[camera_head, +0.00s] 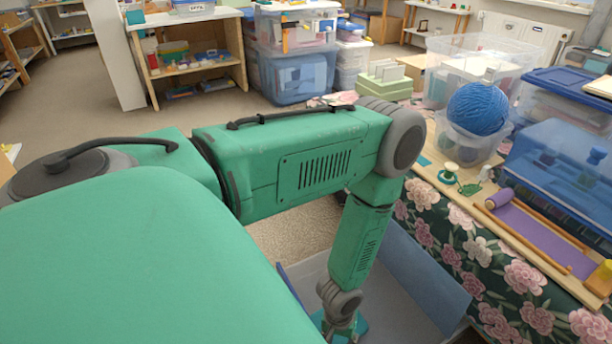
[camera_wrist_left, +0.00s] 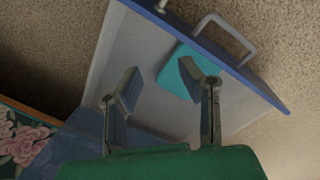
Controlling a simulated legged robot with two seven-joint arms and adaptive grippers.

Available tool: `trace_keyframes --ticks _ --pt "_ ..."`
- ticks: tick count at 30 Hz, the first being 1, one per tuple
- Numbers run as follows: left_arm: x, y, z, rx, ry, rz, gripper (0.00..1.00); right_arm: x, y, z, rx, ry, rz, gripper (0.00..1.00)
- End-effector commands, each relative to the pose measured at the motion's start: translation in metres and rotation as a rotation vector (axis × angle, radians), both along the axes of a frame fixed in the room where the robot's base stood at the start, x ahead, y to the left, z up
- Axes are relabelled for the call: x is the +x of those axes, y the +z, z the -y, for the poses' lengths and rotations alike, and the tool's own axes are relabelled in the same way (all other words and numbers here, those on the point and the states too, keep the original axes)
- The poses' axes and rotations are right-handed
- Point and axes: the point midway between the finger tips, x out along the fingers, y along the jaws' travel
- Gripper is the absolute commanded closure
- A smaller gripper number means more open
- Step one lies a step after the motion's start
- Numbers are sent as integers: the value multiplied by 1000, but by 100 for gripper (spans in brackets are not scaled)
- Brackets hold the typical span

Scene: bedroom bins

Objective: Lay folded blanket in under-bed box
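The under-bed box (camera_head: 440,283) stands on the floor beside the bed, with blue walls and a pale grey inside. It also shows in the left wrist view (camera_wrist_left: 165,113), with a metal handle on its far blue rim. A teal flat piece, probably the folded blanket (camera_wrist_left: 176,76), lies in the box near that rim, partly hidden by a finger. My left gripper (camera_wrist_left: 161,74) is over the box with its two fingers apart and nothing visible between them. In the head view my left arm reaches down into the box and the fingertips are hidden. My right gripper is not in view.
The bed with a floral cover (camera_head: 520,283) is right of the box. On it are a clear bin with blue yarn (camera_head: 478,109), a blue-tinted bin (camera_head: 562,165) and a purple roll on a board (camera_head: 545,238).

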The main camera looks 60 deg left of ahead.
Motion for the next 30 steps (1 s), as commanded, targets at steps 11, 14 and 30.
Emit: trace_keyframes --ticks 11,14,30 --pt "-96 133 -3 113 -663 52 66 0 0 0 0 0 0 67" --pt "-103 141 -6 125 -708 52 66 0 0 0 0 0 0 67" --pt "-103 176 -6 124 -715 49 66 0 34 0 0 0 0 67"
